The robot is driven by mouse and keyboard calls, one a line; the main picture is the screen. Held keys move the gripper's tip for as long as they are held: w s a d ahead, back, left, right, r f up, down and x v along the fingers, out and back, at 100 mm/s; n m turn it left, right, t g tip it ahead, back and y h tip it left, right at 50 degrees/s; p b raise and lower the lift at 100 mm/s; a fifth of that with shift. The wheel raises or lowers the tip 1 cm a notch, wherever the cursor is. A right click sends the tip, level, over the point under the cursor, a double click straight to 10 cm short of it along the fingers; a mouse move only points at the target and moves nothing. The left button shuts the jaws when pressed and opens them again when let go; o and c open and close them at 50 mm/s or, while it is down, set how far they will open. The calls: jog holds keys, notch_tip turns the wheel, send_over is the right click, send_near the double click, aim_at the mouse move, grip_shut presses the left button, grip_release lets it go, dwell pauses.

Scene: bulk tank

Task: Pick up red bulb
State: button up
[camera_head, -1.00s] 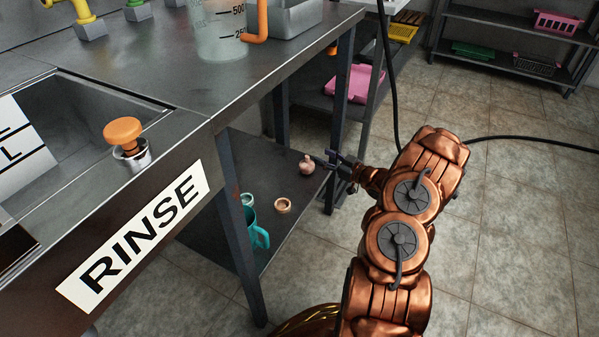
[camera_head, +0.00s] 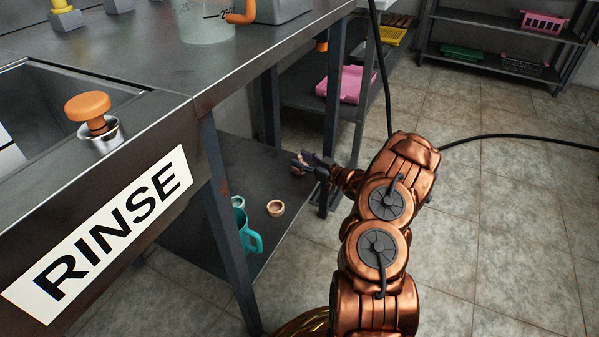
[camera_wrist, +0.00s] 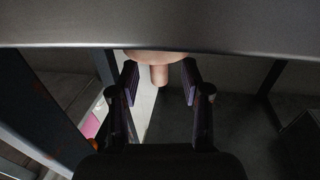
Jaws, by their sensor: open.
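A dull pinkish-red bulb (camera_wrist: 159,75) with a rounded body and a short stem shows between my fingers in the wrist view. The grey edge above cuts off part of its body. In the head view the bulb (camera_head: 297,171) sits on the lower shelf under the counter, mostly hidden by my gripper (camera_head: 306,162). In the wrist view my gripper (camera_wrist: 160,82) is open, with one finger on each side of the bulb. I cannot tell whether either finger touches it.
Table legs (camera_head: 331,150) stand close to my arm. The countertop edge (camera_head: 250,78) overhangs the shelf.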

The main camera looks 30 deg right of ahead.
jog(key=shift+w+a, duration=0.2)
jog(key=shift+w, duration=0.35)
grip_shut()
